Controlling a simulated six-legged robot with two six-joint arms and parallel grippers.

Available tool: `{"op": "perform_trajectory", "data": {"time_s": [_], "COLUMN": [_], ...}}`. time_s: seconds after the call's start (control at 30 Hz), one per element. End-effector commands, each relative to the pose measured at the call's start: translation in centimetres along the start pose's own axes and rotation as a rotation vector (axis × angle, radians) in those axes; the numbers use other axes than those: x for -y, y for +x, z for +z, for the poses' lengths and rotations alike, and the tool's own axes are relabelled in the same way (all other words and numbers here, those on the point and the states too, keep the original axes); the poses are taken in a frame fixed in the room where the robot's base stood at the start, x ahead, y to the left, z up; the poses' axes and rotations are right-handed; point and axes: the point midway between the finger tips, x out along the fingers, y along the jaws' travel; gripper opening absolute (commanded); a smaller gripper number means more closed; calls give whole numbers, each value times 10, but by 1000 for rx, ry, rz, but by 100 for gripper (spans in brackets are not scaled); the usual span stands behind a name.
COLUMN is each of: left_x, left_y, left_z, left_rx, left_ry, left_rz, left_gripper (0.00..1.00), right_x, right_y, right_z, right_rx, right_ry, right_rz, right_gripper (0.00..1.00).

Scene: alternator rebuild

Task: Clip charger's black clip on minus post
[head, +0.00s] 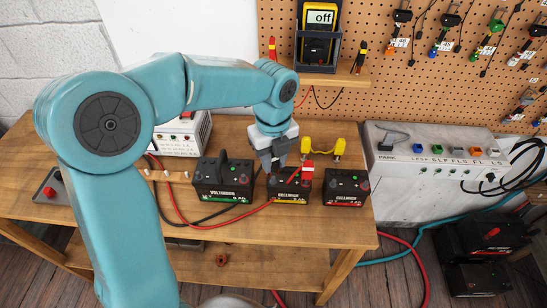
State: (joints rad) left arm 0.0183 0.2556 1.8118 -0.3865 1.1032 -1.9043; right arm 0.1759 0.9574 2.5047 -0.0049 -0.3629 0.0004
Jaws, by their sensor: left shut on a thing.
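The charger, a white box (190,132), stands at the back left of the wooden table, partly behind my arm. The middle battery (289,187), black with a yellow stripe, stands on the table. A red clip (307,171) sits at its right top, with a red cable running to it. My left gripper (273,166) is over this battery's left top, pointing down and shut on the black clip, which is mostly hidden between the fingers. The black cable (217,214) leads up toward it. I cannot tell whether the clip touches the minus post. My right gripper is out of view.
A green-striped battery (223,181) stands close on the left, a red-striped one (346,188) on the right. A yellow tool (323,147) lies behind. A multimeter (317,32) reading "off" is on the shelf above. A white switch console (433,155) stands right of the table.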

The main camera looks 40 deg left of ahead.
Motion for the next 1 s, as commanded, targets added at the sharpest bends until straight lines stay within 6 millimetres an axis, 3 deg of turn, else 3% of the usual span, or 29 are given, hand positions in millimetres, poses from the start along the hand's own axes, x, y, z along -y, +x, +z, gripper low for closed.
{"op": "perform_trajectory", "data": {"time_s": [0.33,0.8,1.0], "left_x": [-1,-1,-1], "left_y": [1,24,24], "left_z": [-1,0,0], "left_rx": [0,0,0], "left_ry": [0,0,0], "left_rz": [0,1,0], "left_gripper": [13,13,13], "right_x": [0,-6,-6], "right_y": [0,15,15], "right_z": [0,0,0], "right_rx": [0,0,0], "right_ry": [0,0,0], "right_rz": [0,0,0], "right_gripper": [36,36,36]}}
